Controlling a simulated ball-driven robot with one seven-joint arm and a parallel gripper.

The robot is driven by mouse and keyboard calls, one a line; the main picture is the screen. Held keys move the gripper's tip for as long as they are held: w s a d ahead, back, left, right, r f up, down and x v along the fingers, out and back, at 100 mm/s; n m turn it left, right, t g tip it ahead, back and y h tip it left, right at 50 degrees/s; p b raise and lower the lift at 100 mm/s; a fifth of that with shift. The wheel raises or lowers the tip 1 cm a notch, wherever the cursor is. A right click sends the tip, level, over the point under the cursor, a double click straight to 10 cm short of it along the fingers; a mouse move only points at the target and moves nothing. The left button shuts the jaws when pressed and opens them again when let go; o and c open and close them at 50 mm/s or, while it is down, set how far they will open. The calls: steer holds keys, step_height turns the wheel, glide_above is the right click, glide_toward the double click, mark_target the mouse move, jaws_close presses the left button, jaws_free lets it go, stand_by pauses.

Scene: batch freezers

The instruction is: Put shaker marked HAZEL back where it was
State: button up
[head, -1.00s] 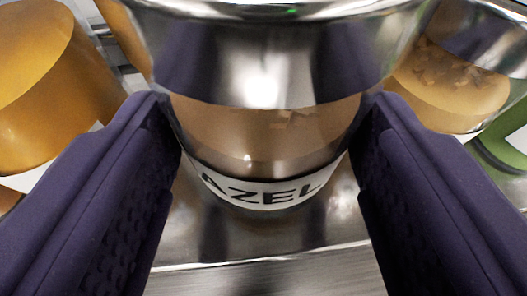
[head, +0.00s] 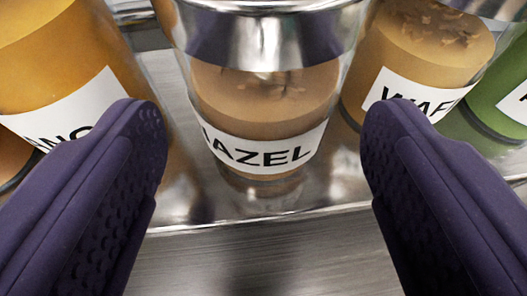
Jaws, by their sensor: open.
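The shaker marked HAZEL (head: 262,108) stands upright on a shiny metal tray or shelf (head: 215,208), its label facing me. It is a clear jar with brown contents and a metal collar; its top is cut off by the frame. My gripper (head: 262,125) is open, with one purple finger on each side in front of the shaker. Both fingers show a clear gap to it, and nothing is between the pads.
A shaker with a label starting WAF (head: 425,60) stands close on the right, with a green one (head: 505,105) beyond. A yellow-orange shaker (head: 65,65) stands on the left. A brushed metal surface (head: 265,265) in front is bare.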

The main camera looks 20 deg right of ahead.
steer(key=p+v, duration=0.2)
steer(key=v, duration=0.8)
step_height(320, 180, up, 28)
steer(key=a+n+t+y, duration=0.2)
steer(key=n+t+y, duration=0.1)
steer(key=y, duration=0.3)
steer(key=s+d+r, duration=0.3)
steer(key=s+r, duration=0.4)
steer(key=r, duration=0.3)
steer(key=s+d+r+h, duration=0.1)
steer(key=s+d+r, duration=0.2)
steer(key=s+r, duration=0.5)
step_height(320, 180, up, 3)
steer(key=shift+s+d+f+n+h, duration=0.15)
steer(key=shift+s+n+h, duration=0.15)
steer(key=shift+n, duration=0.1)
